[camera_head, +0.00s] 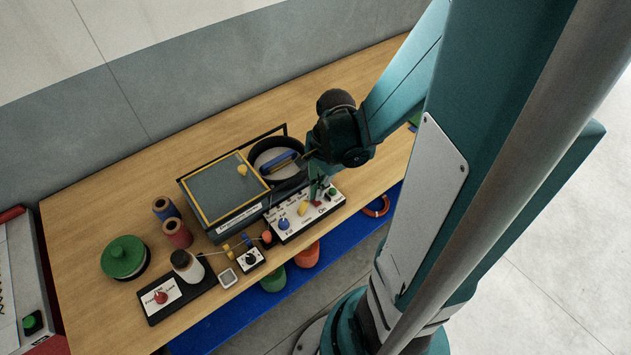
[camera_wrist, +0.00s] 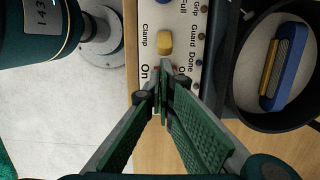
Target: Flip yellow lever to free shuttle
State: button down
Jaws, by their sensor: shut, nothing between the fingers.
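A yellow lever (camera_wrist: 165,43) stands on a white control panel (camera_head: 285,232) beside the word Clamp. In the head view a small yellow piece (camera_head: 302,208) shows on that panel. My gripper (camera_wrist: 161,88) is shut and empty, its fingertips over the panel's end by the word On, a little apart from the yellow lever in the picture. In the head view my gripper (camera_head: 316,196) points down at the panel and hides part of it. A blue and yellow piece (camera_wrist: 283,66), possibly the shuttle, lies in a round black bowl (camera_wrist: 236,98); whether it is held there I cannot tell.
A grey box with a yellow-edged top (camera_head: 222,200) stands left of the bowl. A green-lidded pot (camera_head: 123,256), thread spools (camera_head: 177,233), a white bottle (camera_head: 187,266) and a panel with a red knob (camera_head: 160,298) stand farther left. The table's back strip is clear.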

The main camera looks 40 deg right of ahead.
aim_at(308, 203)
jog(key=shift+f, duration=0.3)
jog(key=shift+a+r+h, duration=0.4)
jog(key=shift+a+h, duration=0.05)
jog(key=shift+h, duration=0.25)
dwell(0.8)
jog(key=shift+a+r+h, duration=0.3)
jog(key=shift+a+h, duration=0.1)
jog(key=shift+h, duration=0.2)
jog(key=shift+a+r+h, duration=0.3)
jog(key=shift+a+h, duration=0.25)
jog(key=shift+h, duration=0.3)
jog(key=shift+a+r+h, duration=0.25)
jog(key=shift+a+h, duration=0.3)
jog(key=shift+h, duration=0.3)
jog(key=shift+a+b, duration=0.1)
jog(key=shift+b, duration=0.2)
jog(key=shift+r, duration=0.25)
jog(key=shift+r+p, duration=0.6)
